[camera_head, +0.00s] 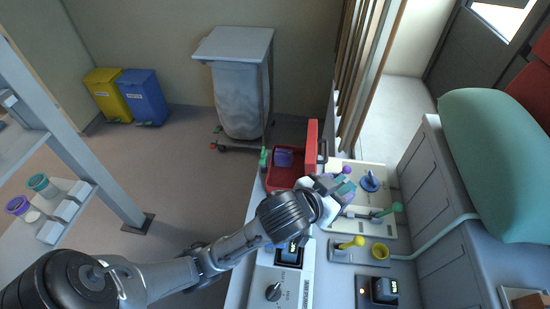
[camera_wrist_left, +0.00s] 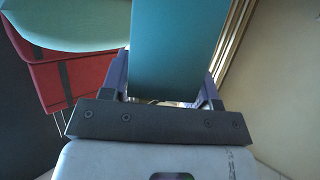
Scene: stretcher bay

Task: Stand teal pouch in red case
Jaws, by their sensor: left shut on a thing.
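The red case (camera_head: 285,178) stands open on the counter, with its lid (camera_head: 312,138) raised on the right side. A purple item (camera_head: 284,158) is inside it at the back. My left gripper (camera_head: 341,186) is shut on the teal pouch (camera_head: 347,187), just right of the case and above the counter. The teal pouch (camera_wrist_left: 178,50) fills the space between the fingers in the left wrist view. The arm hides part of the case's near right side. My right gripper is not in view.
A white panel with a blue knob (camera_head: 370,182) and a green-tipped lever (camera_head: 385,211) lies right of the gripper. A yellow-tipped lever (camera_head: 351,242) and yellow ring (camera_head: 380,251) are nearer. A grey cabinet (camera_head: 433,170) bounds the right. Floor space is clear left of the counter.

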